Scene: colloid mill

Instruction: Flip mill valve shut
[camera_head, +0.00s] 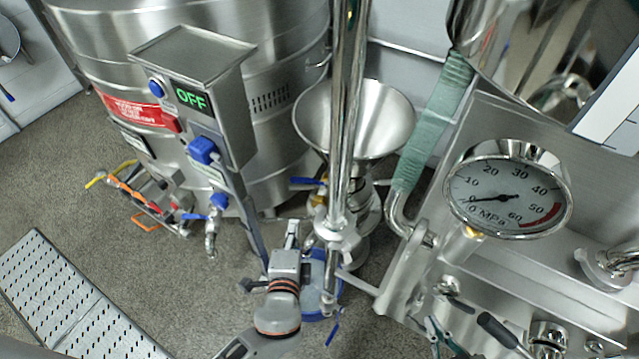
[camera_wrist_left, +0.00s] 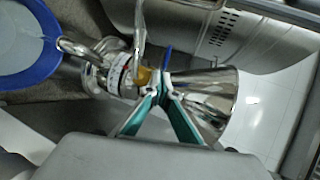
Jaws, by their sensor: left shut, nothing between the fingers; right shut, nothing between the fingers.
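The colloid mill has a steel funnel (camera_head: 385,125) on a body with a yellow part, partly hidden by a vertical steel pipe. A blue valve lever (camera_head: 306,181) sticks out left below the funnel. My left gripper (camera_head: 292,228) is below that lever in the head view. In the left wrist view its teal-padded fingers (camera_wrist_left: 164,78) meet at the tips, with nothing held. A blue lever (camera_wrist_left: 168,55) shows just past the tips, beside the funnel (camera_wrist_left: 215,92); I cannot tell if they touch.
A blue-rimmed bucket (camera_head: 338,290) stands below the mill; another blue lever (camera_head: 333,333) shows near it. A steel tank (camera_head: 200,40) with an OFF display (camera_head: 191,98) is behind left. A pressure gauge (camera_head: 508,198) is at right.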

